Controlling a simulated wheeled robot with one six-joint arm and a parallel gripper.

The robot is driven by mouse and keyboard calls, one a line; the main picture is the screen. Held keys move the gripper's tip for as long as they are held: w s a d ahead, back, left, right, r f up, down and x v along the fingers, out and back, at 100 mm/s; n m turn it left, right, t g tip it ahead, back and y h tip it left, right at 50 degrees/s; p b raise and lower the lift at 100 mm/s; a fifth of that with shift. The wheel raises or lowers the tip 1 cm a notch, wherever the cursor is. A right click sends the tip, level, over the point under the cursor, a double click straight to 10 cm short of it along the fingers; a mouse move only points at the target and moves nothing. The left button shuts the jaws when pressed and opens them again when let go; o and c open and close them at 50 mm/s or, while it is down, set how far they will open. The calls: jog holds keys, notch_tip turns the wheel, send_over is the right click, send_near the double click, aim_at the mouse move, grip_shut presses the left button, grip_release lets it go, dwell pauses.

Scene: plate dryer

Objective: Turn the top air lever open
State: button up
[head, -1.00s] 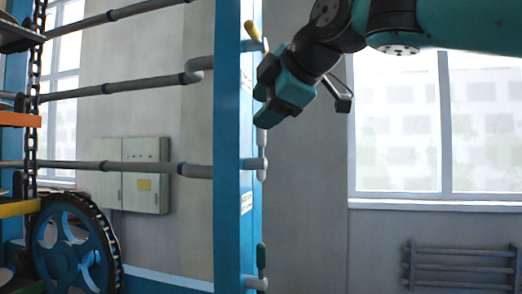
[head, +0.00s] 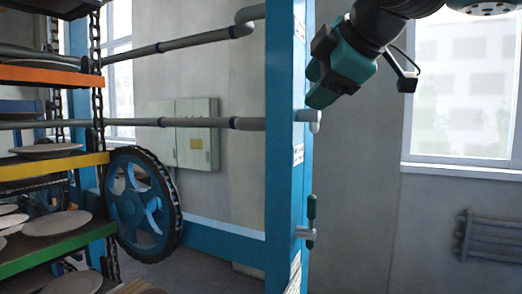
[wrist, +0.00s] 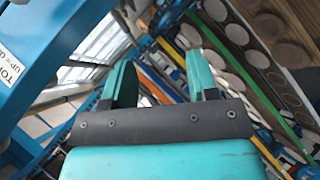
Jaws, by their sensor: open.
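The top air lever shows in neither current view. My gripper (head: 322,84) is teal and black, beside the right face of the blue post (head: 285,150) in the head view. In the wrist view its two teal fingers (wrist: 162,82) stand apart with nothing between them. A white label with "TOP" and "UP" lettering (wrist: 11,72) is on the blue post at the left of the wrist view. Lower on the post, a grey pipe end (head: 314,118) sits just below my gripper, and a dark green lever (head: 311,208) stands upright on its pipe stub.
Racks with orange, yellow and green edges (head: 60,247) hold several plates at the left, beside a blue chain wheel (head: 143,203). Grey pipes (head: 180,122) run to the post. A grey wall box (head: 184,134) hangs behind. The space right of the post below my arm looks clear.

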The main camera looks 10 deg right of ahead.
jog(key=s+a+f+m+g+b, duration=0.1)
jog(key=s+f+m+g, duration=0.1)
jog(key=f, duration=0.8)
jog(key=s+a+f+m+g+b, duration=0.1)
jog(key=s+f+m+g+b, duration=0.1)
jog(key=s+f, duration=0.5)
jog(key=s+a+f+m+g+b, duration=0.1)
jog(key=s+f+m+g, duration=0.2)
jog(key=f, duration=1.2)
jog(key=shift+s+a+g+b, duration=0.15)
jog(key=shift+s+g+b, duration=0.2)
jog(key=shift+s+g, duration=0.65)
jog(key=s+f+m, duration=0.1)
jog(key=s, duration=0.1)
jog(key=s+f+g, duration=0.1)
jog(key=s+f, duration=0.1)
jog(key=s+f+m, duration=0.1)
jog(key=s+f, duration=0.1)
jog(key=shift+s+m+g+y+b, duration=0.1)
jog(key=shift+m+g+y+b, duration=0.2)
jog(key=shift+g+b, duration=0.1)
jog(key=c, duration=0.4)
jog(key=shift+s+f, duration=0.15)
jog(key=shift+s, duration=0.05)
jog(key=c, duration=0.3)
grip_shut()
